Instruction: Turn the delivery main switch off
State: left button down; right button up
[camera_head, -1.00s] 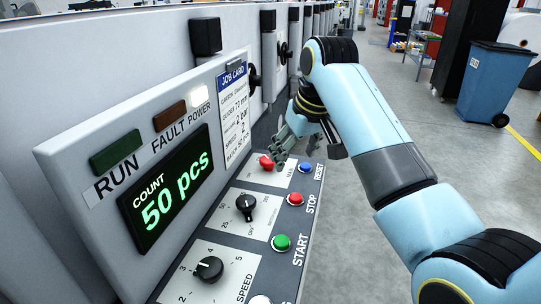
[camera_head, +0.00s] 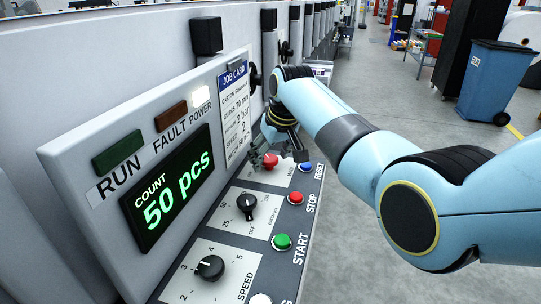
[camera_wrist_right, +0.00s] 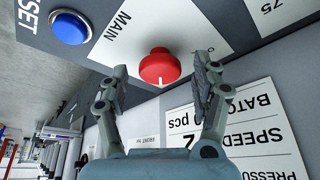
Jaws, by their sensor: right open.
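The main switch is a red rotary knob (camera_head: 270,161) on a white plate at the far end of the sloped control panel. In the right wrist view the red knob (camera_wrist_right: 158,66) sits beside the word MAIN, and a small white mark shows on its near side. My right gripper (camera_head: 278,152) is at the knob. In the right wrist view its fingers (camera_wrist_right: 161,72) are spread open, one on each side of the knob, with gaps showing; I cannot tell how deep they reach. My left gripper is not in view.
A blue RESET button (camera_head: 306,167), red STOP button (camera_head: 295,198) and green START button (camera_head: 282,242) line the panel's right edge. Black dials (camera_head: 246,206) sit nearer. The display box (camera_head: 165,190) reads 50 pcs, with the POWER lamp (camera_head: 200,91) lit. Open floor lies to the right.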

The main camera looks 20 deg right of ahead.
jog(key=shift+f, duration=0.1)
jog(key=c, duration=1.1)
jog(key=shift+c, duration=0.2)
